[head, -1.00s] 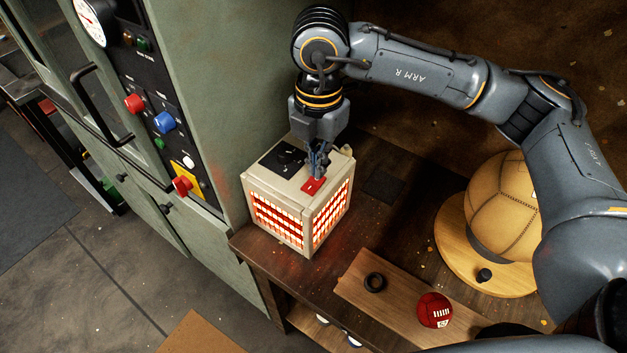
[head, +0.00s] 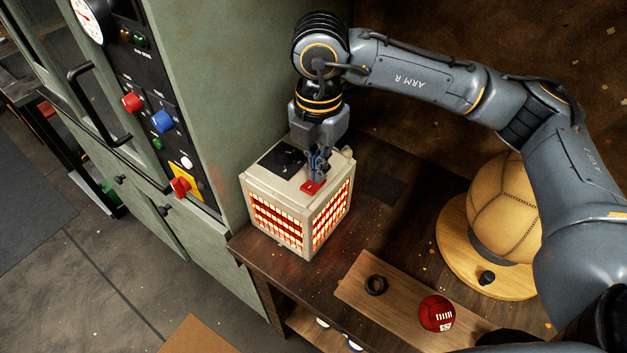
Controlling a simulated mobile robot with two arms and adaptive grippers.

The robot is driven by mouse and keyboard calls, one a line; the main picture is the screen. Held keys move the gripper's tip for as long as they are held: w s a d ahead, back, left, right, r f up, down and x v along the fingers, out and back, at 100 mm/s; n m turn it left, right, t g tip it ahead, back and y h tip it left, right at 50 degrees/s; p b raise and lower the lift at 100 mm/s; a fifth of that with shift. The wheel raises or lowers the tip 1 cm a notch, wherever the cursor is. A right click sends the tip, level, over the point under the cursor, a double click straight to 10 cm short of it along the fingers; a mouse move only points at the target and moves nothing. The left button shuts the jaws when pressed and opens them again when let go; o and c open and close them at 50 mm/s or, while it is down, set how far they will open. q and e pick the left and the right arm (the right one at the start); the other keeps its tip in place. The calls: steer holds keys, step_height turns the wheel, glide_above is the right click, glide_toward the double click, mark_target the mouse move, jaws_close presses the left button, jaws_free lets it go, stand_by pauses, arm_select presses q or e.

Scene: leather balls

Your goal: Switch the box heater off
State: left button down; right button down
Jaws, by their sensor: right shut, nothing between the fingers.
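The box heater (head: 300,207) is a cream cube on the dark wooden bench, with orange-red glowing grilles on its two visible sides. Its top carries a black panel with a dial (head: 284,158) and a red switch (head: 312,187) near the front corner. My right gripper (head: 317,178) points down from above, shut and empty, with its fingertips at the red switch. I cannot tell whether they touch it or press it. The fingers hide part of the switch's back edge. My left gripper is not in view.
A green cabinet (head: 215,80) with knobs and a handle stands close on the heater's left. A wooden board (head: 400,312) with a black ring (head: 376,285) and a small red ball (head: 437,313) lies in front. A large tan leather ball (head: 500,215) sits on a round wooden base at right.

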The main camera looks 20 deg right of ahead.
steer(key=shift+r+p, duration=1.75)
steer(key=shift+r, duration=1.75)
